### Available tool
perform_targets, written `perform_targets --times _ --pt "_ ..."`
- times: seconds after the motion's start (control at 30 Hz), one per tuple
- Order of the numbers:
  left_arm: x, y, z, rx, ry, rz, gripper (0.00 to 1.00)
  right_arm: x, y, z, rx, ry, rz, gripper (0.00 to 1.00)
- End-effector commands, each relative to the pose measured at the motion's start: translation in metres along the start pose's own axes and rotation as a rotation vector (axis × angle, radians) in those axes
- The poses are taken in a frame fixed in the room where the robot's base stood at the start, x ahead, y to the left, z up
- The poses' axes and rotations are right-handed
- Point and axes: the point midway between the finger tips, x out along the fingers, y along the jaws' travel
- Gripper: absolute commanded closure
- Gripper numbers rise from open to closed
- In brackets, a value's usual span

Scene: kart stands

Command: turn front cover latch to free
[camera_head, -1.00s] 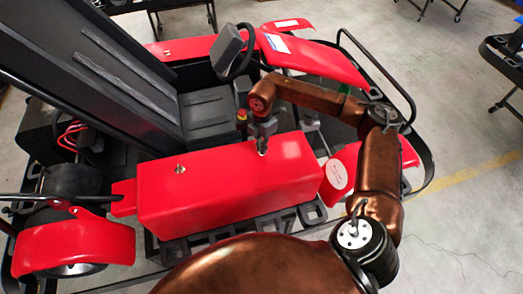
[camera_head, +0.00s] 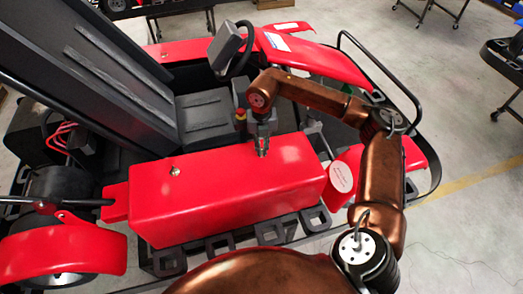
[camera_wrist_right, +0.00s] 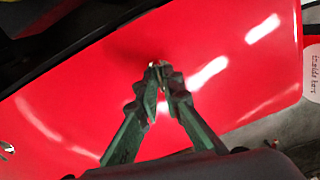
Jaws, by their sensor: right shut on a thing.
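The red side cover (camera_head: 225,195) of the kart lies across the middle of the head view. My right gripper (camera_head: 262,152) points down onto the cover's top near its far edge. In the right wrist view its two green fingers (camera_wrist_right: 158,75) are closed together around the small metal front cover latch (camera_wrist_right: 155,64). The fingers hide most of this latch, so I cannot read its angle. A second metal latch (camera_head: 174,171) sits on the cover further left and is uncovered. It also shows at the left edge of the wrist view (camera_wrist_right: 6,148). My left gripper is out of view.
The black seat (camera_head: 120,80) and steering wheel (camera_head: 232,50) stand behind the cover. A red rear fender (camera_head: 65,252) is at lower left. A black side bar (camera_head: 385,75) curves around the kart's right side. Open grey floor lies to the right.

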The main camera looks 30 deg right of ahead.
Motion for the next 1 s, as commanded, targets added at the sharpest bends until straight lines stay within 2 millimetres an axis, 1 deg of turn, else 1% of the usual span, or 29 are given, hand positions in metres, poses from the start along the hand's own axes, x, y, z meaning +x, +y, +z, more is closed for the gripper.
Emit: perform_targets --times 0.1,0.33,0.5,0.93,0.97,1.0 --pt "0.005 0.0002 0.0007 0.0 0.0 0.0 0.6 -0.0025 0.0008 0.0026 -0.07 -0.009 0.004 1.0" --pt "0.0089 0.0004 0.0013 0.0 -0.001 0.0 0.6 -0.0033 0.0006 0.0026 -0.16 -0.009 0.004 1.0" --pt "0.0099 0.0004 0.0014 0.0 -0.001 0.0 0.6 -0.0039 0.0006 0.0026 -0.189 -0.009 0.004 1.0" --pt "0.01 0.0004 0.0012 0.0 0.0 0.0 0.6 -0.0045 0.0008 0.0029 -0.196 -0.01 0.004 1.0" --pt "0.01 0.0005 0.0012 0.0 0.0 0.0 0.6 -0.0046 0.0008 0.0029 -0.196 -0.01 0.004 0.92" --pt "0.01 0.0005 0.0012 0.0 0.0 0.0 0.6 -0.0044 0.0007 0.0028 -0.196 -0.01 0.004 0.89"
